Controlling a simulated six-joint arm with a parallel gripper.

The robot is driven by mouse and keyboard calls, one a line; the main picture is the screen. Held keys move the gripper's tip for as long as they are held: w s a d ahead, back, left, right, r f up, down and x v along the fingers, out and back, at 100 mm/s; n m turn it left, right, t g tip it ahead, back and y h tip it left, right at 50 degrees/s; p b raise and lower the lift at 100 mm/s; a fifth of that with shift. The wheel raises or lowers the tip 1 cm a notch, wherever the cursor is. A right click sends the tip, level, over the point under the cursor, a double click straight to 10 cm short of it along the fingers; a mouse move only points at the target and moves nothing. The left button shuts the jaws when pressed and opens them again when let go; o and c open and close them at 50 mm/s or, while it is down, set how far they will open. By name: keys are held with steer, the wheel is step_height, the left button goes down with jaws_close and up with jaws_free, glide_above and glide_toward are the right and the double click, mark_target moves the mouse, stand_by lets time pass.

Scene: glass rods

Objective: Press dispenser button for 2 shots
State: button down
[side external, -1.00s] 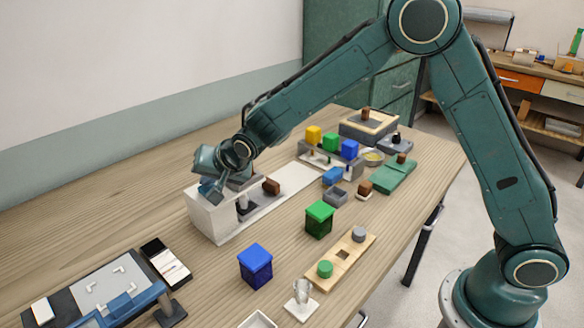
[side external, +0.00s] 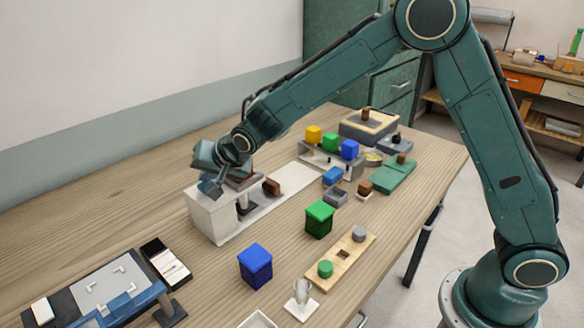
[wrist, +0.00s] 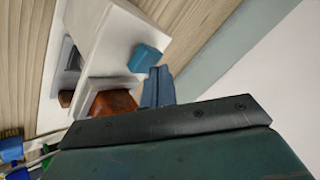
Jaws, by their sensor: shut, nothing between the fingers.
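The white dispenser (side external: 207,215) stands on the table at the left of my arm's reach. In the wrist view, a blue button (wrist: 146,58) sits on its white top. My gripper (side external: 209,190) is over the dispenser's top, pointing down. Its shut, empty fingers also show in the wrist view (wrist: 158,84), just beside the blue button in the picture. A small gap seems to lie between fingertips and button, but I cannot tell the height. In the side view the gripper hides the button.
A blue box (side external: 255,265) and a green box (side external: 319,219) stand in front. A wooden board with pegs (side external: 341,258) lies nearby.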

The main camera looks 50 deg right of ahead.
steer(key=shift+r, duration=0.4)
steer(key=shift+r, duration=0.1)
steer(key=shift+r, duration=2.45)
